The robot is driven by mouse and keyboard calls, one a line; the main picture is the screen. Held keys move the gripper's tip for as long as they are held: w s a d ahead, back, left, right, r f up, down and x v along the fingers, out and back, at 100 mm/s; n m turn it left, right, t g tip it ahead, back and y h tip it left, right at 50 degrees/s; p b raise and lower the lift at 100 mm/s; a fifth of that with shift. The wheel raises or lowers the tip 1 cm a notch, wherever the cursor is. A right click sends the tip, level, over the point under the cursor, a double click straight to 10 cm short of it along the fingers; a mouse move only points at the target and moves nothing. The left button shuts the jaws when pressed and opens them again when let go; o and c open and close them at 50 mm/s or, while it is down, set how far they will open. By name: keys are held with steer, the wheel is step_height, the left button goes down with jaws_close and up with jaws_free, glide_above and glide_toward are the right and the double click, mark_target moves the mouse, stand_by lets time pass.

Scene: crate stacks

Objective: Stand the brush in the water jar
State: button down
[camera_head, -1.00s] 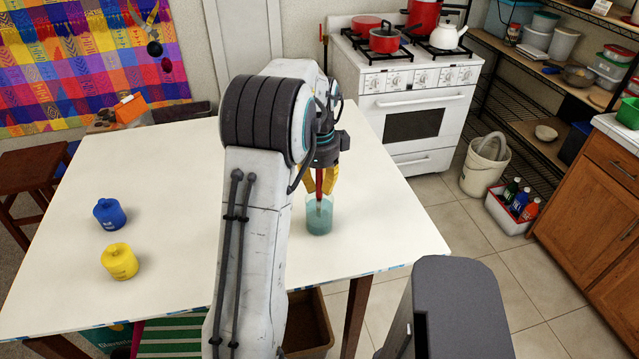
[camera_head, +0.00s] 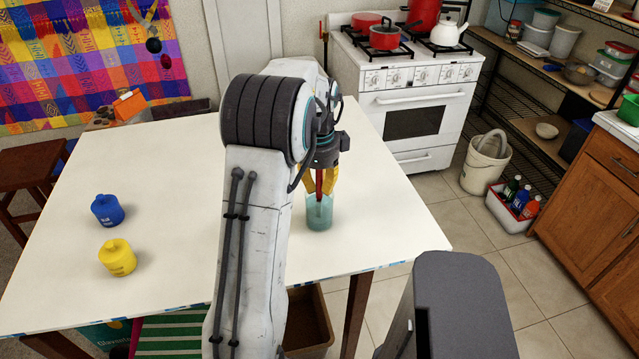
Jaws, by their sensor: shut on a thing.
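The water jar (camera_head: 320,218) is a clear glass with blue-green water, standing on the white table (camera_head: 390,225) near its right side. The brush (camera_head: 319,184) has a red handle and is upright, its lower end inside the jar. My gripper (camera_head: 320,190) points down just above the jar, its yellow fingers shut on the brush handle. Whether the brush tip touches the jar's bottom is unclear.
A blue pot (camera_head: 107,211) and a yellow pot (camera_head: 117,257) stand on the table's left side. The table right of the jar is clear. A white stove (camera_head: 415,115) stands behind the table, and a white bucket (camera_head: 486,165) is on the floor.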

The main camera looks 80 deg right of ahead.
steer(key=shift+f, duration=0.15)
steer(key=c, duration=1.2)
jaws_free()
steer(key=shift+r, duration=0.25)
steer(key=shift+r+p, duration=2.8)
steer(key=shift+r, duration=0.4)
steer(key=shift+r+p, duration=0.4)
steer(key=shift+r, duration=0.7)
